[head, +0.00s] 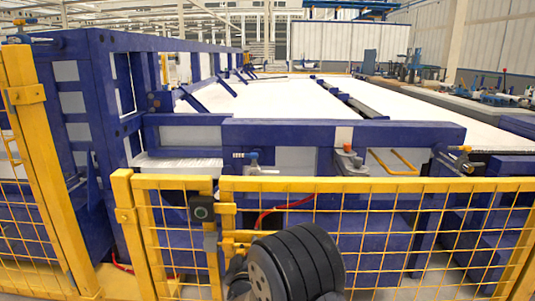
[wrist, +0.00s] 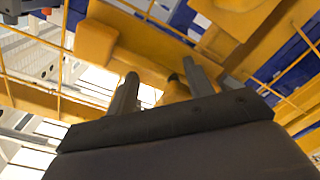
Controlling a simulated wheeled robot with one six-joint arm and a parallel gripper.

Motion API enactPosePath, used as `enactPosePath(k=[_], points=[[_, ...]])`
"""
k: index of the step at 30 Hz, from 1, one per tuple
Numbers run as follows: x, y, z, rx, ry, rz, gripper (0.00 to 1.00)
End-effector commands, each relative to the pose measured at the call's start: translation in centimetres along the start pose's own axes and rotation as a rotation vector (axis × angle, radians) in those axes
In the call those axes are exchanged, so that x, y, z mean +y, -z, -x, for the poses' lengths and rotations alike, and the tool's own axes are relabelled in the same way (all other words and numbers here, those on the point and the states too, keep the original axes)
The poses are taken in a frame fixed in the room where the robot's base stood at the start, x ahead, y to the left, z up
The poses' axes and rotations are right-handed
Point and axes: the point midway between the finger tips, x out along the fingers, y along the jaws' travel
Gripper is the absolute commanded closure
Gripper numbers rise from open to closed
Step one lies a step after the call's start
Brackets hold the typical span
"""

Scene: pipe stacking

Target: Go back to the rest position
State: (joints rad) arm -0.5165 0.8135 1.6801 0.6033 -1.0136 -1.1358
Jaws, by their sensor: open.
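My gripper (wrist: 160,80) shows in the wrist view as two grey fingers standing apart on a dark mount. It is open, and I see nothing held between the fingers. Yellow fence parts lie behind the fingertips; I cannot tell how far off they are. In the head view a dark rounded part of my arm stands at the bottom middle, in front of the yellow fence. The fingers do not show there. No pipe can be made out in either view.
A yellow mesh fence (head: 375,186) with a dark latch box (head: 201,208) crosses the front. Behind it stands a blue steel frame (head: 345,133) around a long white surface (head: 270,98). A yellow post (head: 40,165) rises at the left.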

Motion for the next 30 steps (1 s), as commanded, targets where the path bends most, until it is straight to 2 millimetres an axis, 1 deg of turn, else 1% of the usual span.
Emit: enactPosePath(k=[1, 3, 7, 22, 26, 30], points=[[0.6, -0.7, 0.0, -0.003, -0.003, 0.0, 0.53], [1.2, -1.2, 0.1, -0.003, -0.004, -0.001, 0.53], [1.8, -1.8, 0.1, -0.002, -0.003, -0.002, 0.53], [2.2, -1.9, 0.3, -0.003, -0.001, -0.004, 0.53], [3.0, -2.0, 0.8, -0.013, 0.002, -0.014, 0.53], [4.4, -2.3, 1.6, -0.031, 0.009, -0.032, 0.53]])
